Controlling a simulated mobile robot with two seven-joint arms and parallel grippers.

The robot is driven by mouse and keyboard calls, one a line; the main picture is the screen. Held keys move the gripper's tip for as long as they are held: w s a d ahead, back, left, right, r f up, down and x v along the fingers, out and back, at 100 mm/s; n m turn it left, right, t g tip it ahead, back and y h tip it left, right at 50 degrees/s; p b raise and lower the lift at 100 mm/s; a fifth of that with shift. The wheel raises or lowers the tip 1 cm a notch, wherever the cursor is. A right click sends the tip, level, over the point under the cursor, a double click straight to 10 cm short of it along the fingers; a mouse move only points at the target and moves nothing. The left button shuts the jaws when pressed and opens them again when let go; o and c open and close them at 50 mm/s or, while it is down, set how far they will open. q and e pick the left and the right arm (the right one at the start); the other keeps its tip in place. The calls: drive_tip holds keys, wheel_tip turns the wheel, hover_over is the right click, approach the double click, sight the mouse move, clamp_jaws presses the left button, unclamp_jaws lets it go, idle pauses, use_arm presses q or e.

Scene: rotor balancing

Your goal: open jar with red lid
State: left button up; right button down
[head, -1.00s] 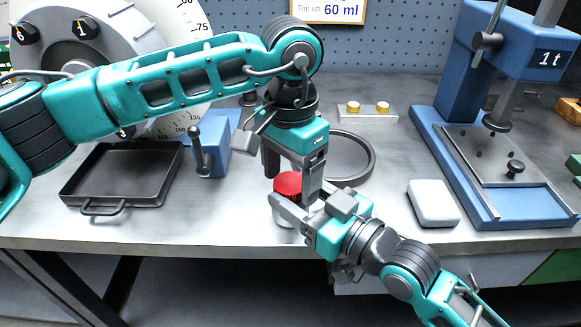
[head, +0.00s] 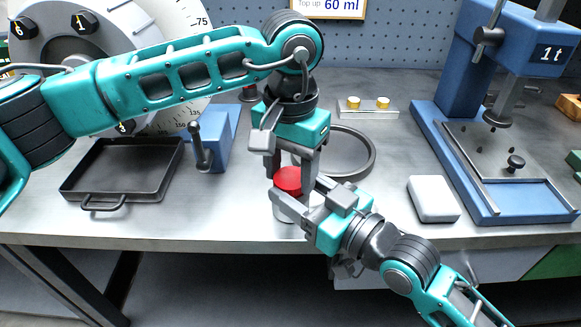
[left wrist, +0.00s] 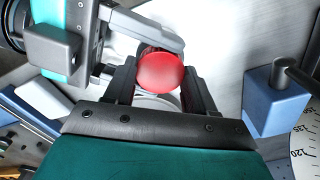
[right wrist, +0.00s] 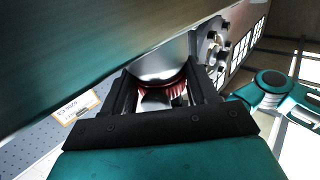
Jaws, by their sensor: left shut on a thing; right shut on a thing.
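The jar (head: 284,213), pale with a red lid (head: 288,180), is upright near the front edge of the bench. My left gripper (head: 289,171) points down from above and is shut on the red lid; the left wrist view shows the round lid (left wrist: 160,72) between its fingers. My right gripper (head: 296,196) reaches in from the front right and is shut around the jar body below the lid. In the right wrist view the lid's ribbed edge (right wrist: 165,89) shows between the fingers. Much of the jar is hidden by the right gripper.
A black tray (head: 82,190) and a blue block with a lever (head: 213,150) are to the left. A dark round ring (head: 368,160) lies behind the jar. A white block (head: 432,200) and a blue press (head: 468,190) stand to the right.

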use_arm(q)
drive_tip(key=shift+n, duration=0.3)
drive_tip(key=o, duration=1.2)
drive_tip(key=shift+c, duration=0.2)
drive_tip(key=shift+r, duration=2.35)
drive_tip(key=shift+c, duration=0.3)
wheel_tip(320, 180, up, 3)
drive_tip(key=m, duration=0.3)
drive_tip(key=shift+f, duration=0.15)
wheel_tip(320, 180, down, 8)
drive_tip(key=shift+r, duration=0.25)
